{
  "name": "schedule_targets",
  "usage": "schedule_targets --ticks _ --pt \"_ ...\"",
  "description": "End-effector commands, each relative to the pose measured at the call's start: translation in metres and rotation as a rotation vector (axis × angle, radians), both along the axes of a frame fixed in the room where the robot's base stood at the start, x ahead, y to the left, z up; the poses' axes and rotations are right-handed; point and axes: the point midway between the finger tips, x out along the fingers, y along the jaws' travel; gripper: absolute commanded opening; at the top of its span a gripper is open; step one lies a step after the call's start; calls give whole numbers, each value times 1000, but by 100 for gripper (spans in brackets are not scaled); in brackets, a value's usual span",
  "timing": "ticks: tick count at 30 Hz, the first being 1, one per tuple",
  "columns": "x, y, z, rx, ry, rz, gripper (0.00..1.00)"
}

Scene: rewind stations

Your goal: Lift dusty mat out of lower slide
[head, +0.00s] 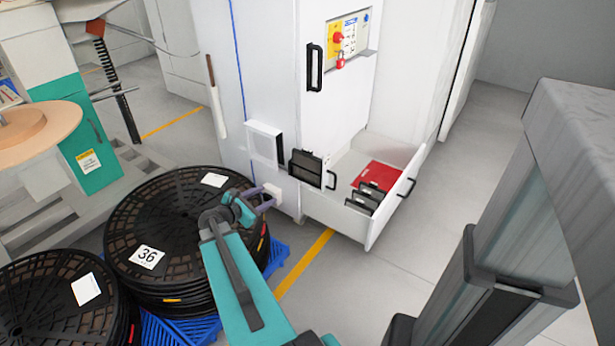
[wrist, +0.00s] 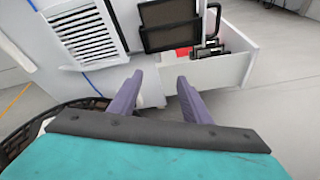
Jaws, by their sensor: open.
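My gripper (head: 268,197) is open, with its purple fingers pointing at the white cabinet; it also shows in the wrist view (wrist: 158,82). Two dark framed panels, one above the other, stick out from the cabinet front. The upper panel (head: 306,159) and lower panel (head: 305,173) lie beyond and right of my fingertips in the head view. In the wrist view the lower panel (wrist: 172,37) is ahead of the fingertips, below the upper one (wrist: 166,12). I cannot tell which is the dusty mat, or see dust. Nothing is held.
An open white drawer (head: 372,226) at right holds a red item (head: 380,176) and several black-framed pieces (head: 362,202). A louvred vent (wrist: 85,35) is left of the panels. Stacked black reels (head: 180,225) sit below my arm. Floor right of the drawer is clear.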

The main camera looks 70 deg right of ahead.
Motion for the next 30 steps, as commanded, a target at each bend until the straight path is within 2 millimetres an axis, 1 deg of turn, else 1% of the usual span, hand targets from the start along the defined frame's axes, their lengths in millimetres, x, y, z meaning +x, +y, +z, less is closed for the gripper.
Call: schedule_targets --ticks 1,3,6,10,13,16,26,30 --pt "-10 -21 2 -38 48 4 44" --pt "-22 -45 19 -89 126 15 44" --pt "-39 -72 42 -151 234 26 44" --pt "-57 -96 66 -207 345 28 44" --pt "-64 -106 77 -230 397 29 44" --pt "-67 -110 84 -240 420 30 44" --pt "-67 -110 85 -240 422 30 44" --pt "-68 -115 84 -240 422 29 44"
